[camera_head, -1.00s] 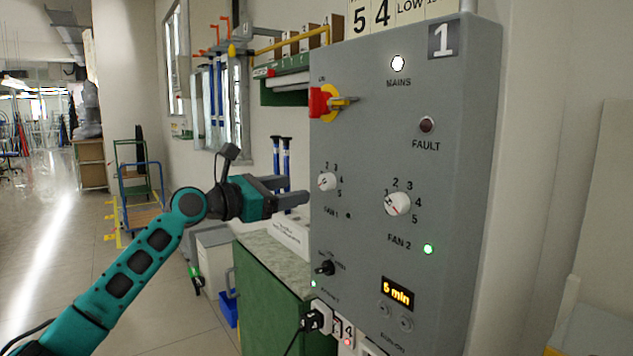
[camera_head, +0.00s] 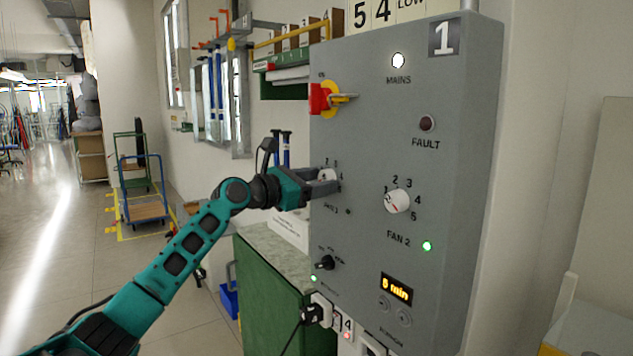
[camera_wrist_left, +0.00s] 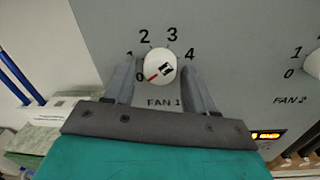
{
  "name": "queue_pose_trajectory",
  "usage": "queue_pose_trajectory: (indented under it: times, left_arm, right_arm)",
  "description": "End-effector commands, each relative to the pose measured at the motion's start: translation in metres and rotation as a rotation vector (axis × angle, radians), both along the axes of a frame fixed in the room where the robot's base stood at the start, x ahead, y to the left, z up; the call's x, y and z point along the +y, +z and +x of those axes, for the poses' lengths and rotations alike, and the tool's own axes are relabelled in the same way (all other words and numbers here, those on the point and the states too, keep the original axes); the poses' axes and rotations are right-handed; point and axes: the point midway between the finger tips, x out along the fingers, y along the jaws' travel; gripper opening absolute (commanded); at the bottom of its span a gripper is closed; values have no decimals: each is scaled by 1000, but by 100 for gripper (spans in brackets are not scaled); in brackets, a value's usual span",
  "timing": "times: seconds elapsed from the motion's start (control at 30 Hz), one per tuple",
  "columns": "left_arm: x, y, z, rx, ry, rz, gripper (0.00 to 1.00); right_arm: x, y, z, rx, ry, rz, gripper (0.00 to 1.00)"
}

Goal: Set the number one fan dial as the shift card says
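The fan 1 dial (camera_head: 324,174) is a white round knob on the grey control panel (camera_head: 455,150) marked 1. In the left wrist view the dial (camera_wrist_left: 160,67) has a red mark pointing lower left, towards 0. My left gripper (camera_head: 328,187) is at the dial, partly covering it in the head view. In the wrist view its two fingers (camera_wrist_left: 158,72) stand open on either side of the dial, with small gaps visible. A card (camera_head: 395,12) above the panel shows 5, 4 and "LOW"; its top is cut off. My right gripper is not in view.
The fan 2 dial (camera_head: 397,201) sits to the right, with a lit green lamp (camera_head: 427,246) below it. A red and yellow switch (camera_head: 326,98) with a key-like handle protrudes above. A black knob (camera_head: 325,263) and a timer display reading 5 min (camera_head: 397,289) are lower.

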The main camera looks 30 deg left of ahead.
Motion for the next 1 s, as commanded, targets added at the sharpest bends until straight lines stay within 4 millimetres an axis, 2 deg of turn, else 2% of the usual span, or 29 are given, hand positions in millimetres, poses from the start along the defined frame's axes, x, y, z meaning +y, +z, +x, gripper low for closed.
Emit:
queue_pose_trajectory:
  times: [0.07, 0.47, 0.77, 1.0]
  left_arm:
    - [0, 0, 0, 0, 0, 0, 47]
    - [0, 0, 0, 0, 0, 0, 9]
    - [0, 0, 0, -11, 1, 29, 8]
    - [0, 0, 0, -62, 0, 147, 8]
  right_arm:
    - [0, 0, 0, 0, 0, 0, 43]
    - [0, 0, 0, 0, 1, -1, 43]
    - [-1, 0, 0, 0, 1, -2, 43]
    - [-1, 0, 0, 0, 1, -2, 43]
